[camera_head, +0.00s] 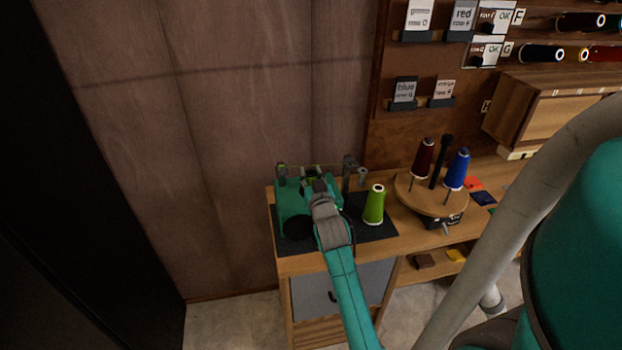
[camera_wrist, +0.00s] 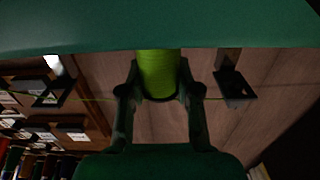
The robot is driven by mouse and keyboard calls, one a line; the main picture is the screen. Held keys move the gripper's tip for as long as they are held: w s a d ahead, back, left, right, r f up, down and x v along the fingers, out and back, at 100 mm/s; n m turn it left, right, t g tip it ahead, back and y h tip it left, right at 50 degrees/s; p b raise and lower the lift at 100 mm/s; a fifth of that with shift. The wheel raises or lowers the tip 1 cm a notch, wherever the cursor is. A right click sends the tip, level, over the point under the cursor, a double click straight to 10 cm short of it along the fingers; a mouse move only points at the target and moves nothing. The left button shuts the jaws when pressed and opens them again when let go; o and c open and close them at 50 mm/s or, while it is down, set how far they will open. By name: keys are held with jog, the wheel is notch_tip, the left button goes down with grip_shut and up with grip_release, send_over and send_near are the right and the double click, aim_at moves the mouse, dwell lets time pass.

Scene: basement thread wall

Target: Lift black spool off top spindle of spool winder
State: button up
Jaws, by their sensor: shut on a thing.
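The spool winder (camera_head: 293,207) is a green machine on a dark mat at the left end of the bench. In the wrist view a spool wound with lime-green thread (camera_wrist: 158,72) and dark at its end sits between the fingers. My gripper (camera_wrist: 160,88) is shut on this spool, one finger on each side. In the head view my gripper (camera_head: 318,188) is over the winder, and my wrist hides the spool and top spindle. I cannot tell whether the spool is still around the spindle. No plainly all-black spool shows at the winder.
A lime-green thread cone (camera_head: 374,205) stands close right of the winder. A round wooden stand (camera_head: 430,196) holds dark red and blue cones around a black post. A thin green thread runs near the spool between dark brackets (camera_wrist: 236,90). A wooden wall is behind.

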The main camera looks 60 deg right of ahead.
notch_tip(320, 180, up, 10)
dwell(0.5)
jog(key=shift+r, duration=1.95)
